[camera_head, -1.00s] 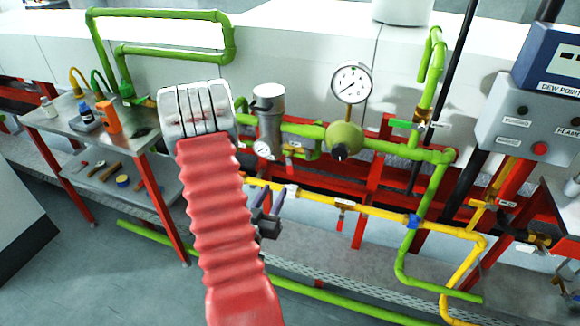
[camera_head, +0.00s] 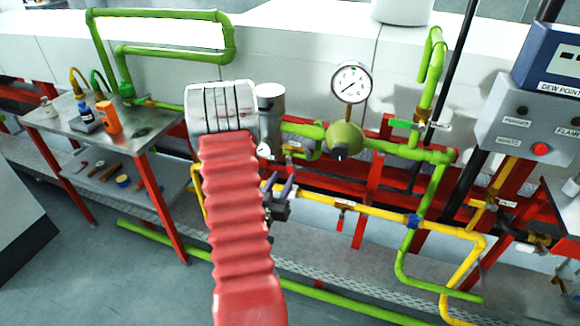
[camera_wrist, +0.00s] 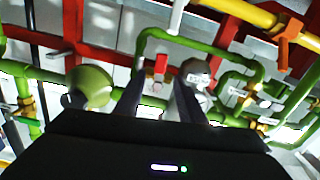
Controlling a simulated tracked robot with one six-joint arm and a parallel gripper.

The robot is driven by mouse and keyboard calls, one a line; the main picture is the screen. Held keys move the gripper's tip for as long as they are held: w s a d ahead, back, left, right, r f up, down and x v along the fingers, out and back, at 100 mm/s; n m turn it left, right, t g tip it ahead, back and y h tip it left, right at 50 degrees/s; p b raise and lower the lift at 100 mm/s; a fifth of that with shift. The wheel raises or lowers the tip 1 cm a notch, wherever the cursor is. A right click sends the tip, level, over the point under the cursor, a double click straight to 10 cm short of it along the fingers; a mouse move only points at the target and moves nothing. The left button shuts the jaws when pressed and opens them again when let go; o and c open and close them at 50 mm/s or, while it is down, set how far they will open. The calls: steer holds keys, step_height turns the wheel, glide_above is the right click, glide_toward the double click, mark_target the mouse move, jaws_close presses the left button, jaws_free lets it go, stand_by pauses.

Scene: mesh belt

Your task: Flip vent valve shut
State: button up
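My gripper (camera_head: 279,185) is in front of the pipework, just above the yellow pipe (camera_head: 375,213) in the head view. In the wrist view its two dark fingers (camera_wrist: 156,92) stand apart with nothing between them. A small red handle (camera_wrist: 160,66) shows beyond the fingertips, apart from them. An orange lever (camera_wrist: 284,42) hangs across the yellow pipe at the wrist view's upper right. In the head view, a red-handled valve (camera_head: 341,216) sits on the yellow pipe, and a green-handled valve (camera_head: 402,124) is higher right. I cannot tell which is the vent valve.
The round green regulator (camera_head: 343,138) and a dial gauge (camera_head: 351,82) are right of my arm. Green pipes and red frame bars crowd the area. A grey control box (camera_head: 528,120) stands right. A tool table (camera_head: 70,125) stands left.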

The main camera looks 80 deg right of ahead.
mark_target(289, 167)
steer(key=d, duration=0.7)
steer(key=shift+s+d, duration=0.15)
steer(key=shift+s, duration=0.2)
steer(key=shift+c, duration=0.5)
jaws_close()
